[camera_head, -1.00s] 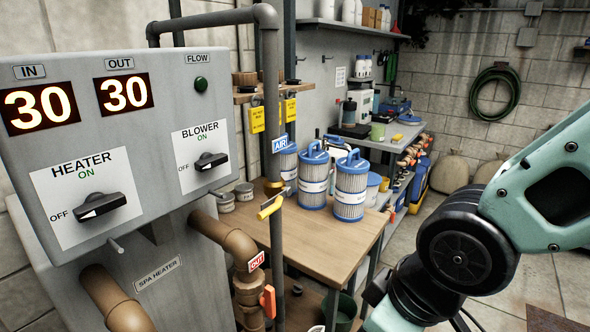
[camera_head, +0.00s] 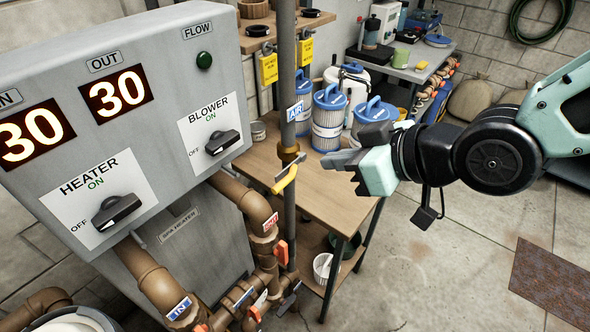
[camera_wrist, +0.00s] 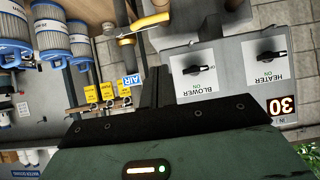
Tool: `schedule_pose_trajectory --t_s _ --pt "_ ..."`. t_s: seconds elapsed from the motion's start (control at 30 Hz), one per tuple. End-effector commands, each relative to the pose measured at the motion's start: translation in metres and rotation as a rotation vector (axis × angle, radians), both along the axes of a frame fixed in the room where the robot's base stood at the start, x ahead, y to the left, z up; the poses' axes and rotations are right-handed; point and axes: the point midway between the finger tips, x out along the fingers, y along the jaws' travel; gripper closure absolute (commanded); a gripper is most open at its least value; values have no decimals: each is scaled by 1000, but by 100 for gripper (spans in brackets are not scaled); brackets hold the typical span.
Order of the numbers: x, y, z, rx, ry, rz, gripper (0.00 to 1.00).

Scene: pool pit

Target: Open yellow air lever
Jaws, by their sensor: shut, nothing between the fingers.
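The yellow air lever (camera_head: 285,178) sits on the vertical grey pipe with the blue AIR tag (camera_head: 294,111), below a brass fitting. It slants across the pipe in the head view. My gripper (camera_head: 326,161) is to the right of the lever, pointing left towards it, with a gap between in the picture. In the wrist view the lever (camera_wrist: 150,22) shows upside down at the top, beyond the fingers (camera_wrist: 154,80), which are together and empty. The fingers do not touch the lever.
The grey heater box (camera_head: 160,50) with its dials stands left of the pipe. Blue-capped filters (camera_head: 328,115) stand on the wooden table (camera_head: 340,190) behind my gripper. Orange-handled valves (camera_head: 282,252) are below.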

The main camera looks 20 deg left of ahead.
Motion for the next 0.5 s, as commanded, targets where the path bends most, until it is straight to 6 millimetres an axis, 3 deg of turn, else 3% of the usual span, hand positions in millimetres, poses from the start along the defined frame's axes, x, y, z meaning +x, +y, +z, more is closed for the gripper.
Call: schedule_pose_trajectory --t_s 0.27,0.5 --pt "2 7 -5 0 3 1 100" --pt "12 35 -24 0 6 3 100"
